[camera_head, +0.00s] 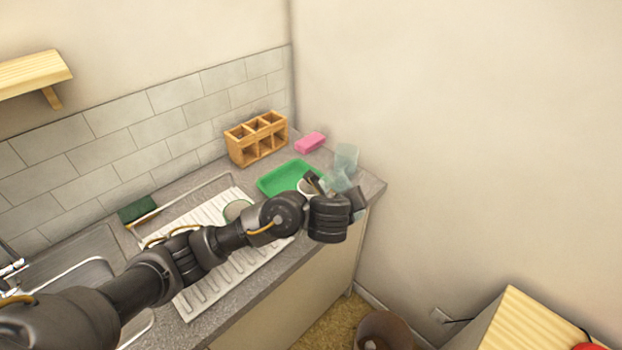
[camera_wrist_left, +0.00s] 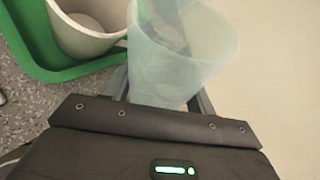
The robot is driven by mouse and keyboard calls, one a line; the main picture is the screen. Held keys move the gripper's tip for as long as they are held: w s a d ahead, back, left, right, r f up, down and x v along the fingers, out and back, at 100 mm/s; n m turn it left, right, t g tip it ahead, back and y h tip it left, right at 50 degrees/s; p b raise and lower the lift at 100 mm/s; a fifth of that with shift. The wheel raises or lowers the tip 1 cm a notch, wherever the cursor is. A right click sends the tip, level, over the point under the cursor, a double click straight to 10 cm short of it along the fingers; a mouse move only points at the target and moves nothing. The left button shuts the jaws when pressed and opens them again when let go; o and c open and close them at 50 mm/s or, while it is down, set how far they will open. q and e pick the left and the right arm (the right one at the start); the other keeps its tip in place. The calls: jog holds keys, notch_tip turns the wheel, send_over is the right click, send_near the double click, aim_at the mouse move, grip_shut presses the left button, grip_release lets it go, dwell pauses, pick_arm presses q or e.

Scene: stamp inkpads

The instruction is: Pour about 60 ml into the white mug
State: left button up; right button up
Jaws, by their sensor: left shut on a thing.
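My left gripper (camera_head: 338,190) is shut on a translucent pale blue-green cup (camera_wrist_left: 182,65), seen between its fingers in the wrist view. In the head view, translucent pale material (camera_head: 346,156) shows just beyond the gripper at the counter's right end; whether it is all one vessel I cannot tell. The white mug (camera_wrist_left: 88,38) stands left of the held cup in the wrist view, on the green tray (camera_wrist_left: 50,73). In the head view the mug (camera_head: 304,187) is mostly hidden behind my gripper. The cup's liquid level is unclear. My right gripper is out of view.
A wooden divided box (camera_head: 257,139) and a pink block (camera_head: 310,142) stand behind the green tray. A white ribbed drainer (camera_head: 215,270) with a round dish (camera_head: 237,210) lies left, beneath my arm. A wall closes the right side.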

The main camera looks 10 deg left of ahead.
pick_arm(q)
jog(key=shift+a+r+n+g+h+p, duration=0.1)
jog(key=shift+r+n+g+h+p, duration=0.35)
jog(key=shift+r+p, duration=0.8)
jog(key=shift+f+h, duration=0.25)
jog(key=shift+f, duration=0.05)
jog(key=shift+n+h+p, duration=0.4)
jog(key=shift+n+p, duration=0.15)
jog(key=shift+p, duration=0.15)
jog(key=shift+d, duration=0.2)
jog(key=shift+p, duration=0.35)
jog(key=shift+a+h, duration=0.3)
jog(key=shift+r, duration=0.1)
jog(key=shift+a+r+p, duration=0.1)
jog(key=shift+a+p, duration=0.05)
jog(key=shift+p, duration=0.3)
jog(key=shift+r+n+h+p, duration=0.3)
jog(key=shift+n+p, duration=0.1)
jog(key=shift+p, duration=0.35)
